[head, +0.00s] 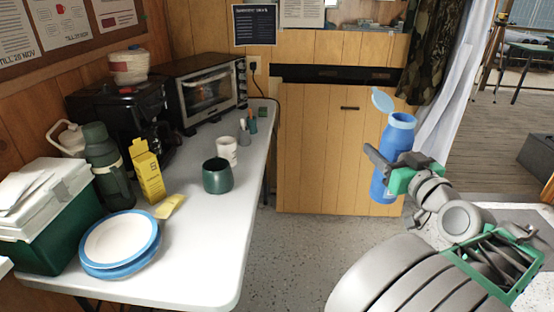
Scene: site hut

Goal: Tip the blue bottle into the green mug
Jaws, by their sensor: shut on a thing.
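The blue bottle (399,133) is upright or nearly so at the right, with its light blue lid (383,100) flipped open to the left. My gripper (378,165) is shut around the bottle's middle and holds it in the air, over the floor and clear of the table. The dark green mug (217,177) stands upright on the white table, left of the bottle. The mug's opening faces up; its inside is only partly visible. My gripper hides part of the bottle's middle.
The white table (205,250) also holds a white cup (227,150) behind the mug, a yellow box (148,177), blue-rimmed plates (120,240), a green flask (105,165) and a toaster oven (207,90). The table's right side near the mug is clear. A wooden cabinet (335,150) stands behind.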

